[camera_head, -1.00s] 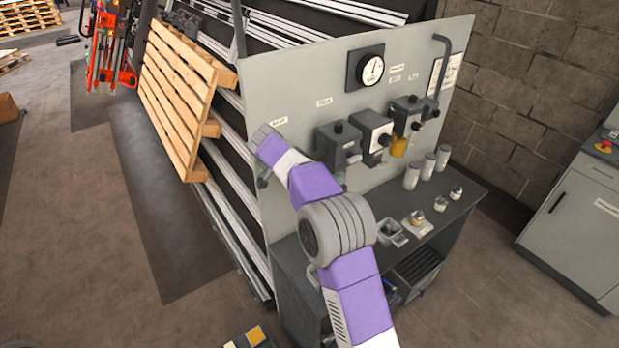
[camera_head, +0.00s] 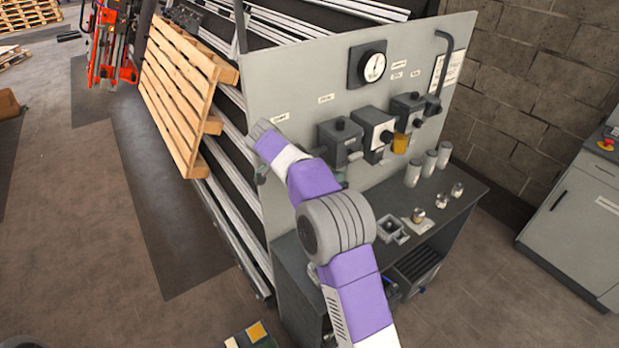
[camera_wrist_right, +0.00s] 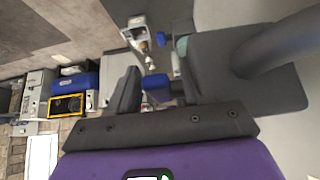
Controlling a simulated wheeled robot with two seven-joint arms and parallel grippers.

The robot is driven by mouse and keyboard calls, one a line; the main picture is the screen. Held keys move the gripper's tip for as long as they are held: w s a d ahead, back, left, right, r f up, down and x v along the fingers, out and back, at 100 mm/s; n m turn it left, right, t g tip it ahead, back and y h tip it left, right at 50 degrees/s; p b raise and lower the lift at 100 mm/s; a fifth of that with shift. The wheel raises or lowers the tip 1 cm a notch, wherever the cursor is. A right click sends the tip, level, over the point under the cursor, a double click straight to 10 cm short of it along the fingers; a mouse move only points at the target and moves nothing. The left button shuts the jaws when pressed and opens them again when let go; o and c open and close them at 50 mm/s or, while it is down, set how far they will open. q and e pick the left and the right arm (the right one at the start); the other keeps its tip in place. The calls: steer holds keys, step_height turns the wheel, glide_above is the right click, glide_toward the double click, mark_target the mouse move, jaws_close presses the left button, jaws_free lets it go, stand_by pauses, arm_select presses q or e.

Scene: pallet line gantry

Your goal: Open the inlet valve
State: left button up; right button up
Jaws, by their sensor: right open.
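The grey panel (camera_head: 285,85) carries a row of labelled fittings. A small label (camera_head: 280,118), too blurred to read for certain, sits at its left end, just above my right wrist. My purple right arm reaches to the panel there and hides what lies below the label, so I cannot make out the inlet valve in the head view. In the right wrist view my right gripper (camera_wrist_right: 156,72) is open. A blue piece (camera_wrist_right: 157,84) shows between its dark fingers; I cannot tell what it is or whether they touch it. My left gripper is out of view.
Dark units (camera_head: 341,142) and a gauge (camera_head: 372,67) are on the panel right of my arm. Below, a dark bench (camera_head: 455,205) holds grey canisters (camera_head: 430,163) and small parts. A wooden pallet (camera_head: 178,95) leans at left.

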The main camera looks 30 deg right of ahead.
steer(key=v, duration=0.6)
steer(key=shift+a+r+p, duration=0.15)
steer(key=shift+r+p, duration=0.1)
steer(key=shift+p, duration=0.05)
